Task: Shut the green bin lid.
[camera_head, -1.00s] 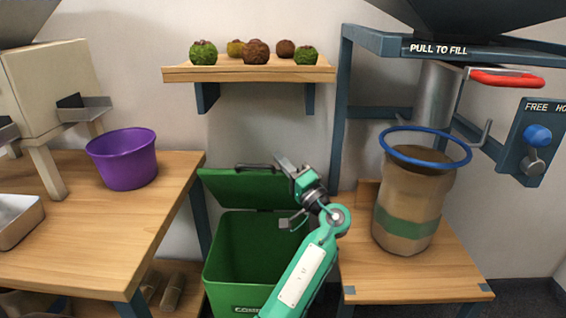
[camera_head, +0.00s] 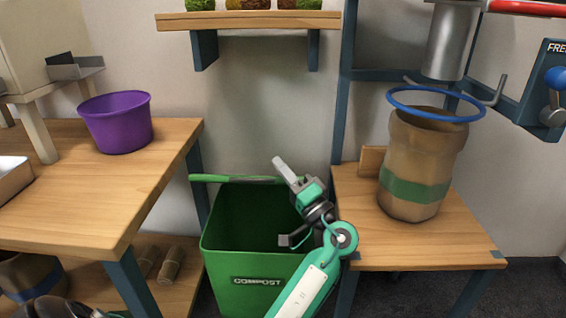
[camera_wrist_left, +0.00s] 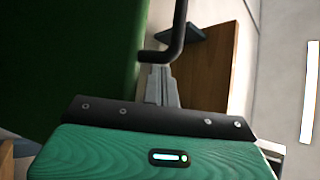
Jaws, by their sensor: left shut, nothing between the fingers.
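The green compost bin (camera_head: 250,283) stands on the floor between two wooden tables, its dark inside visible from above. Its green lid (camera_head: 235,179) shows nearly edge-on as a thin strip along the back of the bin, so the bin is open. My left gripper (camera_head: 281,165) is over the bin's right side, fingers shut and empty, pointing up and left near the lid's right end. In the left wrist view the shut fingers (camera_wrist_left: 161,85) are close to a bent black handle (camera_wrist_left: 172,45); contact is unclear. A dark green panel fills the left there. My right gripper is not in view.
A purple bucket (camera_head: 117,122) stands on the left table (camera_head: 75,185). A brown sack (camera_head: 418,170) under a blue ring (camera_head: 433,104) stands on the right table (camera_head: 415,243), close to my left arm. A shelf (camera_head: 248,20) hangs above the bin.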

